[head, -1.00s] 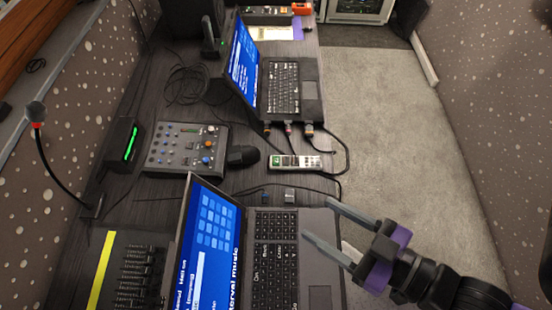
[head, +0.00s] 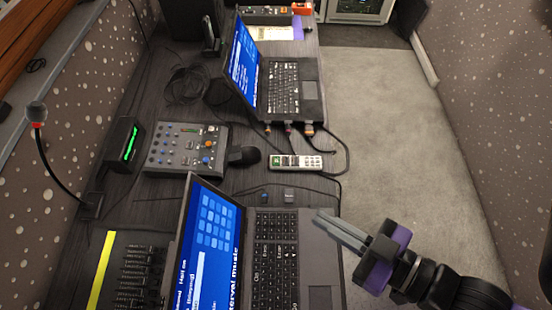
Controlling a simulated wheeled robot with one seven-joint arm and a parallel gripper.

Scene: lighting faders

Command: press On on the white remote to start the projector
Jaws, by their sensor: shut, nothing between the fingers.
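The white remote (head: 296,162) lies on the dark desk between the two laptops, near the desk's right edge. It has a green button at its left end and several dark buttons; their labels are too small to read. My gripper (head: 318,216) is shut and empty. It is at the lower right, over the right part of the near laptop, apart from the remote and below it in the picture. The projector cannot be made out.
The near laptop (head: 275,262) and far laptop (head: 292,88) stand open. Cables (head: 335,140) run around the remote. A small mixer (head: 186,147) and a microphone (head: 244,156) sit to its left. A gooseneck lamp or microphone (head: 37,113) rises at left. Open floor (head: 400,120) lies right.

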